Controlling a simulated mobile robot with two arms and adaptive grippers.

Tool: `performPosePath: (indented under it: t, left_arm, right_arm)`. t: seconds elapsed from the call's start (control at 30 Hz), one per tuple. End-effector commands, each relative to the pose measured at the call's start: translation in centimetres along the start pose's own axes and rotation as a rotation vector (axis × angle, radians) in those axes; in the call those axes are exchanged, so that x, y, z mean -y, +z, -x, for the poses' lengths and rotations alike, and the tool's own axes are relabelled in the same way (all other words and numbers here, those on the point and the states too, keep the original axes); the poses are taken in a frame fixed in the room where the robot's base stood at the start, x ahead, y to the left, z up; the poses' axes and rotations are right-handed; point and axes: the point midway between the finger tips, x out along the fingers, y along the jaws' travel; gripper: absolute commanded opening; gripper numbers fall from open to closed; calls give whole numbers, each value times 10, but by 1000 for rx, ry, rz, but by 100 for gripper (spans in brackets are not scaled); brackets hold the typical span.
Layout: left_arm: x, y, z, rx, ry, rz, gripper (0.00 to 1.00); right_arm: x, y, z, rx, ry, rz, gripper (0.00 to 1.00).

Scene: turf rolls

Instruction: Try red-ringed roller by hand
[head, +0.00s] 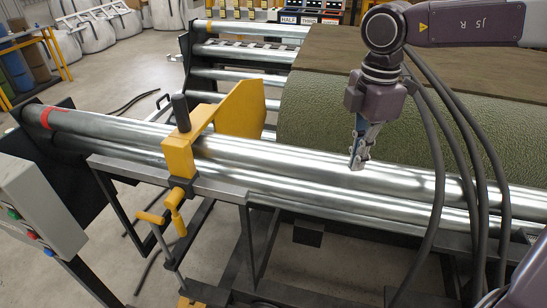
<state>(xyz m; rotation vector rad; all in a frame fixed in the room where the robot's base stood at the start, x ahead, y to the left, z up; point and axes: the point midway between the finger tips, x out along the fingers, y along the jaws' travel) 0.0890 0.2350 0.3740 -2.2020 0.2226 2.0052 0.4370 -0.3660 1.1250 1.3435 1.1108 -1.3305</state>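The red-ringed roller (270,155) is a long shiny metal cylinder running from the left to the right edge in the head view. Its red ring (46,117) shows near its left end. A second metal roller lies just below and in front of it. My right gripper (358,163) points down over the red-ringed roller, right of the picture's middle. Its fingertips overlap the roller's surface; I cannot tell whether they touch it. The fingers look close together, seen nearly edge-on, so their opening is unclear. It holds nothing that I can see. My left gripper is out of view.
A yellow clamp-like bracket (180,155) with a dark knob stands across the rollers. A big green turf roll (375,115) lies behind them. A grey control box (38,210) with buttons stands at the left. Hanging cables of my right arm cross the rollers at the right.

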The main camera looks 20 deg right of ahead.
Motion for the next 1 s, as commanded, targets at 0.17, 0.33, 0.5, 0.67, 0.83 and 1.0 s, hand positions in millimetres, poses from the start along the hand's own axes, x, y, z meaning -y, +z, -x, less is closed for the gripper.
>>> performPosePath:
  t: [0.17, 0.33, 0.5, 0.67, 0.83, 1.0]
  left_arm:
    - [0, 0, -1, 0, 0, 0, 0]
    - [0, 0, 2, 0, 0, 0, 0]
    - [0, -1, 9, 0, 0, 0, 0]
    - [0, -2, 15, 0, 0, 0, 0]
    - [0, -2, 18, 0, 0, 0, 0]
    - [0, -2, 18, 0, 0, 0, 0]
  right_arm:
    - [8, 0, -9, 0, -30, 0, 0]
    - [6, 1, -1, 3, -25, 0, 0]
    - [4, 1, 15, 2, -18, -1, 0]
    - [3, 1, 30, 2, -13, 0, 0]
    - [3, 0, 39, 1, -13, 1, 0]
    - [3, 0, 39, 1, -12, 1, 0]
